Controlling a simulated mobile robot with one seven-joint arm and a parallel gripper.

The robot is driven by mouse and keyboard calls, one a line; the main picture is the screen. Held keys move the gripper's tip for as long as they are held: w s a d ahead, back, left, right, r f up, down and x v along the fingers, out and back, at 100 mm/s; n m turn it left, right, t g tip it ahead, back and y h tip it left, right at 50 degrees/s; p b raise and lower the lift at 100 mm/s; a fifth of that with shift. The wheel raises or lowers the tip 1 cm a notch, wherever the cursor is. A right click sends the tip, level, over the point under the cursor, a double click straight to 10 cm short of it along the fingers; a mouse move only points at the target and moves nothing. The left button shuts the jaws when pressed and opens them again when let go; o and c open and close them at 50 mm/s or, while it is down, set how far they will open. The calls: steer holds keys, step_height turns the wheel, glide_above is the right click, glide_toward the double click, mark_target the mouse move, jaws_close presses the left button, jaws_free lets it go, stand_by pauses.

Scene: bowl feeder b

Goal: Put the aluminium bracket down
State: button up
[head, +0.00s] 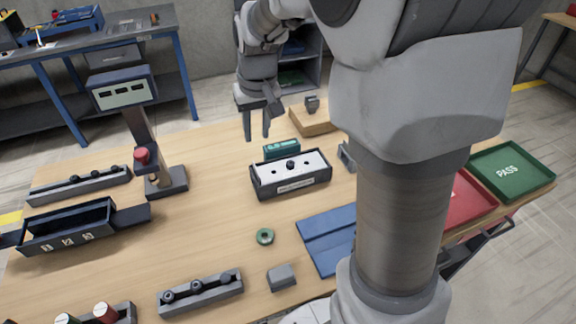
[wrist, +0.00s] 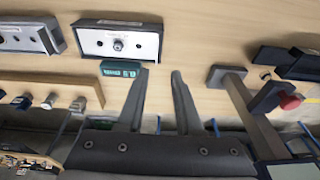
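My gripper (head: 257,132) hangs above the table, behind and left of a dark fixture (head: 291,190). In the wrist view its fingers (wrist: 160,75) are apart with nothing between them. A pale metal plate (head: 308,165) with a dark knob at its middle lies in the fixture; the plate (wrist: 95,42) also shows in the wrist view, beyond the fingertips. I cannot tell whether this plate is the aluminium bracket. A green display block (head: 282,149) stands behind the fixture, close to the fingers in the wrist view.
A post with a display and red button (head: 142,157) stands left. A wooden rack (head: 313,122) is behind. A green ring (head: 265,236), grey block (head: 281,277) and blue mat (head: 325,240) lie in front. Red (head: 470,203) and green PASS (head: 510,172) trays are right; my arm hides part of the table.

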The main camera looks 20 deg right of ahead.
steer(key=s+r+t, duration=0.1)
steer(key=s+r, duration=0.2)
steer(key=s, duration=0.8)
steer(key=s+r+t, duration=0.2)
steer(key=s+r, duration=0.2)
steer(key=s, duration=0.7)
steer(key=shift+r, duration=0.2)
